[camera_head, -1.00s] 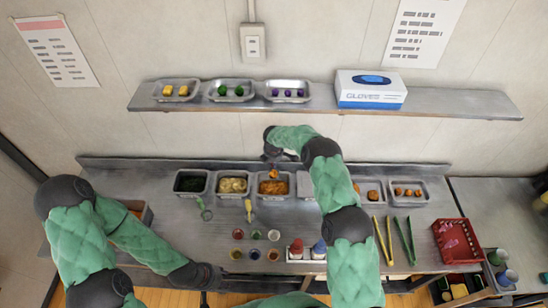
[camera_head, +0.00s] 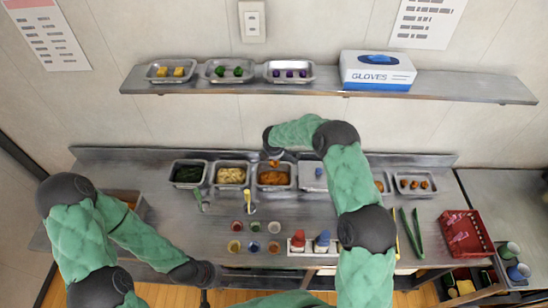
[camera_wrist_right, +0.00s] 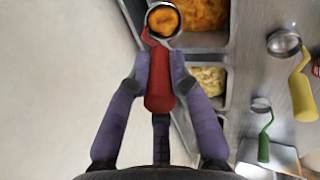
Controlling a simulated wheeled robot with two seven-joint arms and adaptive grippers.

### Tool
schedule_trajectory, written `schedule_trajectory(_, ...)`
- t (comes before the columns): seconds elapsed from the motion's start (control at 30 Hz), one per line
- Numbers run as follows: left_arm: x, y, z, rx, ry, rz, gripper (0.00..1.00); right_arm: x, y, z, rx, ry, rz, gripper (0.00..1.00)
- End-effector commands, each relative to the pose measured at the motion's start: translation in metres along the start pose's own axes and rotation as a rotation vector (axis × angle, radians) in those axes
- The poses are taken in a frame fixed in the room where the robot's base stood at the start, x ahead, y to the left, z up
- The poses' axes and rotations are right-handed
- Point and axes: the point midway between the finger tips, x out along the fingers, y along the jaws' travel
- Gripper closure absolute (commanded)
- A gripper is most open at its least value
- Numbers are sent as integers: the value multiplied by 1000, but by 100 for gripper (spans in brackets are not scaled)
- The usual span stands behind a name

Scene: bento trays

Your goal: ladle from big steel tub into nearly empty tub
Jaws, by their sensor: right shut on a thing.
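My right gripper (camera_wrist_right: 158,75) is shut on the red handle of a ladle (camera_wrist_right: 152,42). The ladle's round bowl holds orange food. In the head view, the ladle bowl (camera_head: 274,163) shows at the back edge of the steel tub of orange food (camera_head: 274,188). The right gripper's fingers are mostly hidden there behind my wrist. In the wrist view, the ladle bowl is beside the orange food, over the tub's rim side. My left gripper (camera_head: 205,273) is low near the counter's front edge, away from the tubs; its fingers are too unclear to judge. Which tub is nearly empty cannot be told.
Tubs of pale food (camera_head: 232,187) and dark greens (camera_head: 188,184) stand left; a covered tub (camera_head: 311,183) stands right. A tub with few orange pieces (camera_head: 413,192) is farther right. Small cups, bottles (camera_head: 322,241), green tongs (camera_head: 417,235) and a red basket (camera_head: 465,237) occupy the counter.

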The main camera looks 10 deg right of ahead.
Motion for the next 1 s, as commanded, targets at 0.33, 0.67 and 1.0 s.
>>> schedule_trajectory(0.33,29,-10,-1,0,0,0,60,2,-7,-2,-2,-6,38,100)
schedule_trajectory(0.67,52,-19,-2,0,0,0,60,2,-10,-3,-2,-14,66,100)
schedule_trajectory(1.0,77,-27,-3,0,0,0,60,3,-14,-4,-3,-22,94,100)
